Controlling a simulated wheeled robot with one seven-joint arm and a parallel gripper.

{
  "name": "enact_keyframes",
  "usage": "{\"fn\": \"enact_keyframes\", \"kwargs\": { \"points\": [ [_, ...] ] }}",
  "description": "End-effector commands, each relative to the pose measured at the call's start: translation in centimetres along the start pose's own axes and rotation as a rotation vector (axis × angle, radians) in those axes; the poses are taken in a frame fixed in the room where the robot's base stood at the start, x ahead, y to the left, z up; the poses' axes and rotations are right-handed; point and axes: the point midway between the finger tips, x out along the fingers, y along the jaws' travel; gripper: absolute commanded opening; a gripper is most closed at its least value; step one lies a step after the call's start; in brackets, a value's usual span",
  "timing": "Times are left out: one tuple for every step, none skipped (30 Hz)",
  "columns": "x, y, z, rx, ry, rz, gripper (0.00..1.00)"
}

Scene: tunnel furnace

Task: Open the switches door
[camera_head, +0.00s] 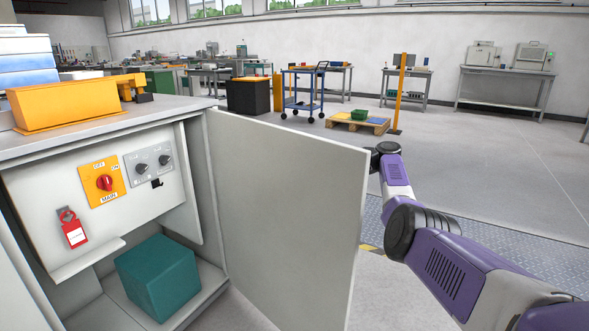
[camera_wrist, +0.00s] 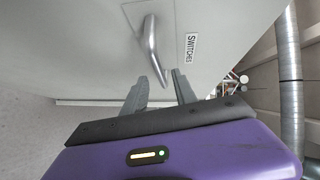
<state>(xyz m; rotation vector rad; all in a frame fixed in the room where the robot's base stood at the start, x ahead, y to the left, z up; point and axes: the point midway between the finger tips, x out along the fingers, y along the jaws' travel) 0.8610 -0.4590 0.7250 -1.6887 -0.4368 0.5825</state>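The switches door (camera_head: 285,200) is a light grey panel that stands swung wide open from the cabinet (camera_head: 205,190) in the head view. Its outer face (camera_wrist: 100,50) fills much of the wrist view, with a curved metal handle (camera_wrist: 150,45) and a "SWITCHES" label (camera_wrist: 192,48). In the head view my gripper is hidden behind the door's far edge.
An orange part (camera_head: 65,103) lies on top. Open floor (camera_head: 470,150) stretches behind my arm, toward a pallet (camera_head: 358,122) and blue cart (camera_head: 303,90).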

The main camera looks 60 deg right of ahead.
Motion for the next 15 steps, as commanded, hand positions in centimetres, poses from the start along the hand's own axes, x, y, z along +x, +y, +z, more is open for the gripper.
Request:
{"fn": "enact_keyframes", "kwargs": {
  "points": [
    [-1.1,-0.3,-0.1,0.002,0.004,0.0,0.33],
    [-1.6,-0.3,-0.1,0.002,0.003,0.0,0.33],
    [-2.2,-0.3,-0.1,0.001,0.002,-0.001,0.33],
    [-2.7,-0.3,-0.1,0.001,0.003,-0.001,0.33],
    [-3.1,-0.3,-0.1,0.001,0.003,-0.001,0.33],
    [-3.6,-0.2,-0.1,0.002,0.002,-0.002,0.33],
    [-4.0,-0.2,-0.1,0.001,0.002,-0.001,0.33],
    [-4.3,-0.2,-0.1,0.001,0.002,-0.001,0.33],
    [-4.6,-0.2,-0.1,0.001,0.001,-0.001,0.33],
    [-4.8,-0.2,-0.1,0.0,0.001,-0.001,0.33],
    [-4.9,-0.2,-0.1,0.0,0.0,-0.001,0.33],
    [-5.1,-0.1,0.0,0.0,0.0,-0.001,0.33],
    [-5.1,-0.1,0.0,0.0,-0.001,-0.001,0.33],
    [-5.2,-0.1,0.0,0.0,-0.001,-0.001,0.33],
    [-5.2,-0.1,0.0,0.0,-0.001,-0.001,0.33]
  ]
}}
